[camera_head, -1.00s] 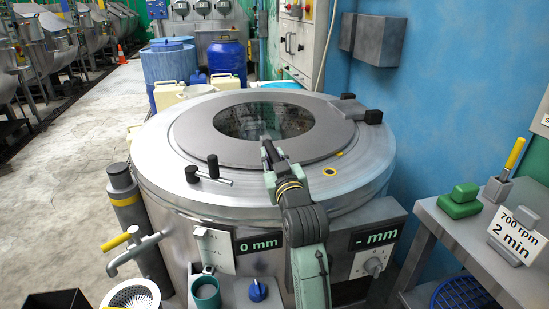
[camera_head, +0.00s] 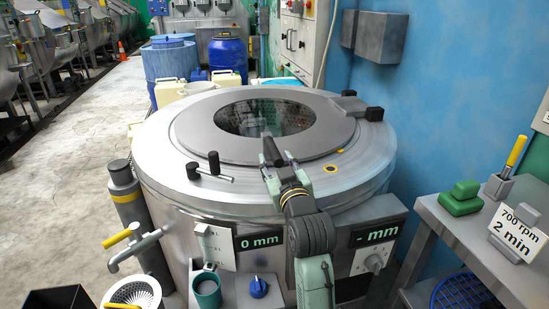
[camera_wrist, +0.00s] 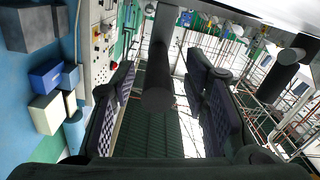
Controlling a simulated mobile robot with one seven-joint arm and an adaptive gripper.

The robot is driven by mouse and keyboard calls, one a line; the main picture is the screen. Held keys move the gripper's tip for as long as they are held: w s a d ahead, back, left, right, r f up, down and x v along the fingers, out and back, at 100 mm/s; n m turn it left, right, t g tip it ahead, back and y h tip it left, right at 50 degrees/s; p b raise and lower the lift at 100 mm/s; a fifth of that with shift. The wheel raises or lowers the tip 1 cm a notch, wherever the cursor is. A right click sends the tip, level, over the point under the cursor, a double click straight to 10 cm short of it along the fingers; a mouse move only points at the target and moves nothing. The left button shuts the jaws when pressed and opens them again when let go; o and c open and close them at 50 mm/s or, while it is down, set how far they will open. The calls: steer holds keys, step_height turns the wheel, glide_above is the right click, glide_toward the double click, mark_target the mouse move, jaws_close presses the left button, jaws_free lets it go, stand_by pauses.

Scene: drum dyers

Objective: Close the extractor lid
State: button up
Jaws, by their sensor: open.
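The extractor (camera_head: 165,180) is a wide round steel drum in the middle of the head view. Its lid (camera_head: 190,125), a grey ring with a dark round window, lies flat or nearly flat over the top; I cannot tell whether it is fully seated. The hinge block (camera_head: 350,105) is at the back right. Black knobs (camera_head: 213,163) and a short lever (camera_head: 225,179) sit at the front left. My gripper (camera_head: 270,150) is over the lid's front edge. In the wrist view its open fingers (camera_wrist: 160,95) stand either side of a dark cylinder (camera_wrist: 158,85), without clear contact.
A control panel with displays (camera_head: 260,241) is on the extractor's front. A grey pipe post (camera_head: 125,195) and a tap (camera_head: 140,245) stand at front left. A metal table (camera_head: 440,225) is at right, near the blue wall. Blue barrels (camera_head: 228,55) stand behind. The floor at left is clear.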

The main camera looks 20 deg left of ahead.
steer(key=v, duration=0.4)
steer(key=shift+s+d, duration=0.2)
steer(key=shift+s, duration=0.15)
